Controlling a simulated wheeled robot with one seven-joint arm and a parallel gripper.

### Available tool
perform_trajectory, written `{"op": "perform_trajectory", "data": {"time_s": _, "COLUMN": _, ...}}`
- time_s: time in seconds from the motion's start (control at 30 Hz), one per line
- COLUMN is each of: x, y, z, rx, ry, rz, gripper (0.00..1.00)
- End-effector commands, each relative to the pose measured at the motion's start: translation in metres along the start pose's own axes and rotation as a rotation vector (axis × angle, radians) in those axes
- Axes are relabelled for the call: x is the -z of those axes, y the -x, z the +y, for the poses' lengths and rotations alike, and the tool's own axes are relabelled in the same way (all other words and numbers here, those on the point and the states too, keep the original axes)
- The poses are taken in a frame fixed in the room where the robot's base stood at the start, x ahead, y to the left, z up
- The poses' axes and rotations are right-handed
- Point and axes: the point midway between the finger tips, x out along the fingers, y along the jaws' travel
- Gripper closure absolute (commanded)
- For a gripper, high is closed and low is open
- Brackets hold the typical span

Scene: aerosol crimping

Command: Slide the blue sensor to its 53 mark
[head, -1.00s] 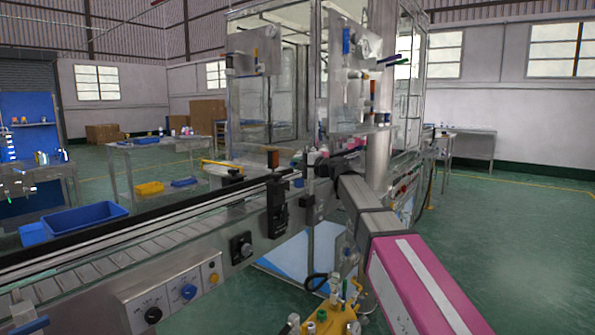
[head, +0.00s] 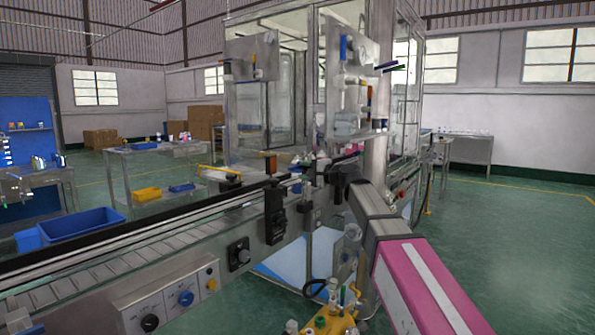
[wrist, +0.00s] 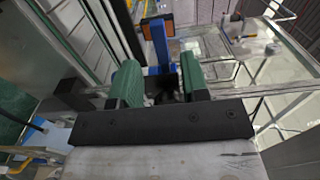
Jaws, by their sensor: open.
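In the wrist view, a blue sensor post (wrist: 158,42) with a dark, orange-faced block on top stands just beyond the tips of my gripper (wrist: 160,70). The two green-padded fingers are apart, one on each side of the post's lower blue part. I cannot tell whether either pad touches it. In the head view, my gripper (head: 342,176) is a dark shape at the conveyor's rail, at the end of my arm. The blue sensor cannot be told apart with certainty there. No scale or 53 mark is legible in either view.
The conveyor (head: 140,250) runs from lower left toward the glazed machine. A black bracket (head: 275,212) stands on its near side, left of my gripper. A yellow fixture (head: 328,322) with several fittings sits below. The green floor at right is clear.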

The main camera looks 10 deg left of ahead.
Motion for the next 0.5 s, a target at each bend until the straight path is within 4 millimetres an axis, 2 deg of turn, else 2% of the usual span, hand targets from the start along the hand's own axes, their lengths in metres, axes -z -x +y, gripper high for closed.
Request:
{"op": "perform_trajectory", "data": {"time_s": 0.03, "x": -0.002, "y": 0.013, "z": 0.001, "rx": 0.0, "ry": 0.0, "rz": 0.001, "gripper": 0.58}}
{"op": "perform_trajectory", "data": {"time_s": 0.2, "x": -0.002, "y": 0.041, "z": 0.001, "rx": 0.0, "ry": 0.0, "rz": 0.001, "gripper": 0.58}}
{"op": "perform_trajectory", "data": {"time_s": 0.33, "x": -0.001, "y": 0.055, "z": 0.0, "rx": 0.001, "ry": 0.0, "rz": 0.001, "gripper": 0.58}}
{"op": "perform_trajectory", "data": {"time_s": 0.5, "x": 0.0, "y": 0.062, "z": 0.0, "rx": 0.001, "ry": 0.0, "rz": -0.001, "gripper": 0.58}}
